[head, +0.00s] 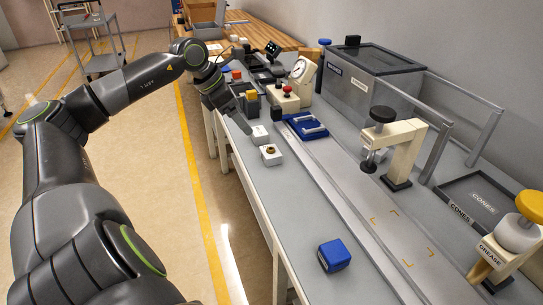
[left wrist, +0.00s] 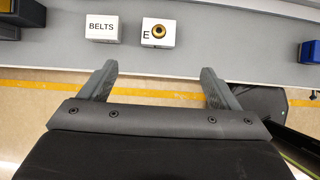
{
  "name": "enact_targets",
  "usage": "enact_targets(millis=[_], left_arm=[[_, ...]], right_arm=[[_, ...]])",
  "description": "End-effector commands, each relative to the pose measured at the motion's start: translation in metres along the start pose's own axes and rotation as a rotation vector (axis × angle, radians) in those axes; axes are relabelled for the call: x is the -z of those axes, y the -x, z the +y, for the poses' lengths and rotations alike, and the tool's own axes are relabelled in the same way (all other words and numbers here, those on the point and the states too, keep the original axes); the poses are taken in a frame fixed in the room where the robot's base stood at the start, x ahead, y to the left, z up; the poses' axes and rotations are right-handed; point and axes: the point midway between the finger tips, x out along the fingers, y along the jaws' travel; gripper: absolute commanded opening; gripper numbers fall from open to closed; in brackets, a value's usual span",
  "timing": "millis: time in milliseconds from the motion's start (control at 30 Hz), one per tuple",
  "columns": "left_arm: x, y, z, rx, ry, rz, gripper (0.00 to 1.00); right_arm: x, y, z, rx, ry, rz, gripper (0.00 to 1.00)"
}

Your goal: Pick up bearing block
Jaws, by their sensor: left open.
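The bearing block is likely the white block with a brass ring on top (head: 271,158), standing near the left edge of the grey bench. It also shows in the left wrist view (left wrist: 158,40), with a letter E visible on it. My left gripper (head: 238,119) is open and empty, beside the bench edge close to the white blocks. In the left wrist view its fingers (left wrist: 160,70) are spread wide, and the block lies beyond the tips, roughly centred between them. My right gripper is not in view.
A white block marked BELTS (left wrist: 103,29) stands left of the ring block, with a gap. A blue box (head: 334,255) sits nearer on the bench. A blue tray (head: 292,136), a rail and a beige press (head: 400,150) stand to the right. Bench between is clear.

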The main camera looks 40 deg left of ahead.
Motion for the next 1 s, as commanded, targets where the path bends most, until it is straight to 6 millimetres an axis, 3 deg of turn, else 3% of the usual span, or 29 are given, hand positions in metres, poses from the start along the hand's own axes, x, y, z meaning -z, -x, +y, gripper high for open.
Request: enact_targets(millis=[600, 1000], left_arm=[[-0.001, -0.084, -0.001, 0.005, 0.004, -0.005, 0.84], [-0.003, -0.112, 0.000, 0.005, 0.004, -0.005, 0.84]], right_arm=[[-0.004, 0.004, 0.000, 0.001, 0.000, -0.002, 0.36], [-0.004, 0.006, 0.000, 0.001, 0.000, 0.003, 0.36]])
